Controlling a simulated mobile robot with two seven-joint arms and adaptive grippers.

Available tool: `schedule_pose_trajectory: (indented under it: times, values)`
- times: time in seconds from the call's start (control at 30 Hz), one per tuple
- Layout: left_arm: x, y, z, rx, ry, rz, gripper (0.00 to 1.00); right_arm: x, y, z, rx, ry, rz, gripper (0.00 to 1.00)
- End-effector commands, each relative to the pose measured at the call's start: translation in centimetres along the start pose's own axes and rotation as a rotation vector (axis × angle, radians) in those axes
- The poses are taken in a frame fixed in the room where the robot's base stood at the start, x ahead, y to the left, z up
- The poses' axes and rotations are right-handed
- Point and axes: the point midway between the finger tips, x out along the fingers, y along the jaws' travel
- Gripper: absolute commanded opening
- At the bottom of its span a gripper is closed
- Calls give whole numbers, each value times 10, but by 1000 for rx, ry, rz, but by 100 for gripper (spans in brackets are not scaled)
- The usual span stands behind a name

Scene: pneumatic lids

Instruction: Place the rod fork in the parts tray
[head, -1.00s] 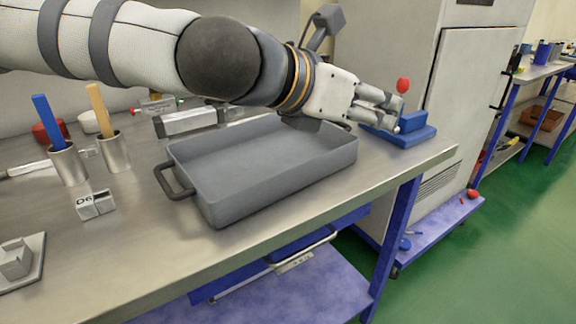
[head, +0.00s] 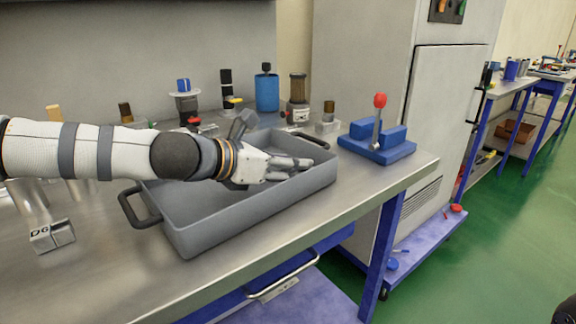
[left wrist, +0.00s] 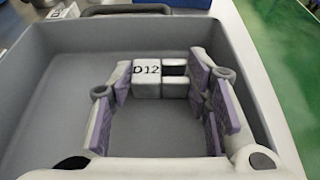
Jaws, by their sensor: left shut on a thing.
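The parts tray (head: 235,221) is a grey open box with dark handles on the bench. Its grey floor and walls (left wrist: 60,100) fill much of the left wrist view. My left gripper (head: 290,168) reaches over the tray from the left, its fingers near the right end. In the left wrist view my left gripper (left wrist: 162,82) is shut on a small light-grey two-pronged block marked D12, the rod fork (left wrist: 147,80). The fork lies between the purple finger pads, with the tray floor behind it. The head view hides it. My right gripper is not in view.
A similar grey block marked D6 (head: 52,236) lies on the bench left of the tray. A blue stand (head: 376,150) with a red-topped lever is at the right. Several small containers and tools line the back. The bench front is clear.

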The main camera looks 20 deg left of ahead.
Motion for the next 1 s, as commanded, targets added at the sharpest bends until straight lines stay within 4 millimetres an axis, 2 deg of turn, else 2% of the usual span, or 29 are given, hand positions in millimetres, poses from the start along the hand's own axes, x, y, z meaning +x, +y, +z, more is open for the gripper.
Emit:
schedule_pose_trajectory:
  times: [0.23, 0.27, 0.3, 0.33, 0.6, 0.7, 0.77, 1.0]
  values:
    - [2, 0, -4, 0, 0, 0, 15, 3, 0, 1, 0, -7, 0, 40]
    - [1, 0, -2, 1, -1, 0, 51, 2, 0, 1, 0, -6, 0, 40]
    - [1, 0, -2, 1, -1, 0, 60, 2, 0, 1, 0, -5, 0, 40]
    - [1, 0, -2, 1, -1, 0, 64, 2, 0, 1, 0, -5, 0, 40]
    - [0, 0, -1, 1, -2, 0, 64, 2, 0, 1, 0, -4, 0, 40]
    - [-3, -1, 7, 4, -6, 1, 64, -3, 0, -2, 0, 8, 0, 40]
    - [-11, 0, 6, 2, -7, 3, 64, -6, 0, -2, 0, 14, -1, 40]
    - [-64, 0, 12, 6, -15, 4, 64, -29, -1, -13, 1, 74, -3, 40]
